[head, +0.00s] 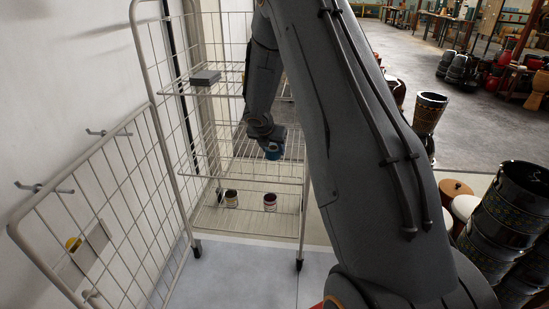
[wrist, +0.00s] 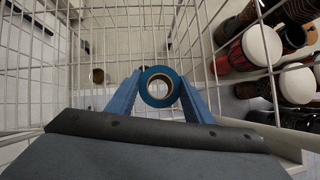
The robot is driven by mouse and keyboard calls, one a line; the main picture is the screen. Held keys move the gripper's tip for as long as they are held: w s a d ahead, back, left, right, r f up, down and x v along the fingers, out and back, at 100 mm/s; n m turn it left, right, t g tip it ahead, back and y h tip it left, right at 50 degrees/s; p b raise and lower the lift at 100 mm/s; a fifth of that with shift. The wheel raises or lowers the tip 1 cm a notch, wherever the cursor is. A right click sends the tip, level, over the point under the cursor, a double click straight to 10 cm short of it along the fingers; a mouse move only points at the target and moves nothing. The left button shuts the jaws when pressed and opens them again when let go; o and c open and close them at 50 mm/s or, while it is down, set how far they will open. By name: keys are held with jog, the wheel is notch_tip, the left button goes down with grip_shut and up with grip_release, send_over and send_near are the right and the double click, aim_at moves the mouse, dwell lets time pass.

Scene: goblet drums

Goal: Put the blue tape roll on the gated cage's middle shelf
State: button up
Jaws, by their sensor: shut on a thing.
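The blue tape roll (wrist: 159,87) shows in the wrist view as a blue ring with a pale core, between the two blue fingers of my gripper (wrist: 158,93). My gripper is shut on it. In the head view the blue roll (head: 273,151) shows small at the end of my arm, inside the gated cage (head: 160,85). It appears near the level of the middle wire shelf (head: 228,165); I cannot tell whether it touches the shelf. My arm hides the cage's right side and part of the shelf.
A dark grey box (head: 205,77) lies on the upper shelf. Two small cans, one (head: 231,198) and another (head: 270,202), stand on the bottom shelf. The cage's open gate (head: 100,215) is at the left. Goblet drums (head: 505,215) stand at the right, outside the cage.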

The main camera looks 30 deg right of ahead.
jog(key=x, duration=0.3)
jog(key=shift+w+r, duration=0.2)
jog(key=shift+w, duration=0.1)
notch_tip(320, 180, down, 4)
jog(key=shift+f+b, duration=0.1)
jog(key=shift+b, duration=0.4)
jog(key=shift+w+d+f, duration=0.1)
jog(key=shift+w+f, duration=0.05)
jog(key=shift+f, duration=0.2)
jog(key=shift+f, duration=0.15)
jog(key=o, duration=1)
jog(key=shift+o, duration=0.2)
